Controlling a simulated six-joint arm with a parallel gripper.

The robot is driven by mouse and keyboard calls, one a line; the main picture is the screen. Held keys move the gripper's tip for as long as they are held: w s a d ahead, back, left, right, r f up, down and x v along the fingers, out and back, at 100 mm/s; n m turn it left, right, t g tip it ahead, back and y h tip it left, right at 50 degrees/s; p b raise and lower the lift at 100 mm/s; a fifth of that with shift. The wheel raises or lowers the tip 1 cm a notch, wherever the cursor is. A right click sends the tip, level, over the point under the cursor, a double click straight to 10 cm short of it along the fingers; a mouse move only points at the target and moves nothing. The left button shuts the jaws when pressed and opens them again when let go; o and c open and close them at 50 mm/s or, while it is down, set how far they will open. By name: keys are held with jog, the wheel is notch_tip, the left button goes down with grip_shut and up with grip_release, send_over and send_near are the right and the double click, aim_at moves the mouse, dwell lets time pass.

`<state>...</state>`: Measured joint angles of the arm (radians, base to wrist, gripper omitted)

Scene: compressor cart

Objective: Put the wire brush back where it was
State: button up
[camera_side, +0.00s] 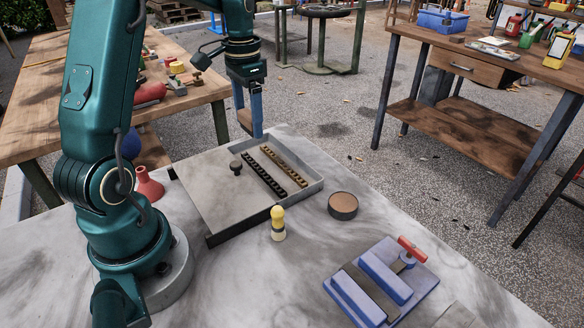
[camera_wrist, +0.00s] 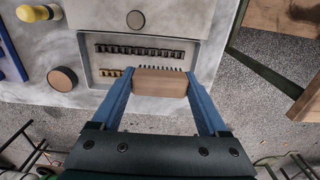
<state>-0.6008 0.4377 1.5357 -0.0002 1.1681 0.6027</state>
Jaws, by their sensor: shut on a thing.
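My gripper (camera_side: 249,122) is shut on a brown wooden block, which I take to be the wire brush (camera_side: 243,118). In the wrist view the brush (camera_wrist: 160,84) lies crosswise between the two blue fingertips (camera_wrist: 160,78). It is held in the air near the far end of the grey tray (camera_side: 228,232). The tray's open compartment holds a dark row of small parts (camera_side: 259,172) and a brass-coloured row (camera_side: 284,166). In the wrist view the brush covers part of the brass row (camera_wrist: 109,72).
A dark knob (camera_side: 236,168) sits on the tray's flat cover. A yellow-topped piece (camera_side: 278,224), a brown-topped round puck (camera_side: 343,206) and a blue vise (camera_side: 378,284) stand on the grey bench top (camera_side: 300,275). A red cone (camera_side: 149,186) stands left.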

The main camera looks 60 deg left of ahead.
jog(key=shift+s+d+f+m, duration=0.15)
jog(key=shift+s+m, duration=0.05)
jog(key=shift+m, duration=0.2)
jog(key=s+d+m, duration=0.1)
jog(key=d+m, duration=0.1)
jog(key=d, duration=0.2)
jog(key=s+d+m, duration=0.2)
jog(key=d+m, duration=0.1)
jog(key=s+d+m, duration=0.2)
jog(key=d, duration=0.2)
jog(key=shift+s+d+r+m, duration=0.2)
jog(key=shift+d+r+m, duration=0.15)
jog(key=shift+m, duration=0.05)
jog(key=s+d+m, duration=0.4)
jog(key=s+d, duration=0.1)
jog(key=d, duration=0.1)
jog(key=m, duration=0.1)
send_over(263, 313)
notch_tip(263, 313, down, 6)
jog(key=shift+r, duration=0.1)
jog(key=shift+f, duration=2.05)
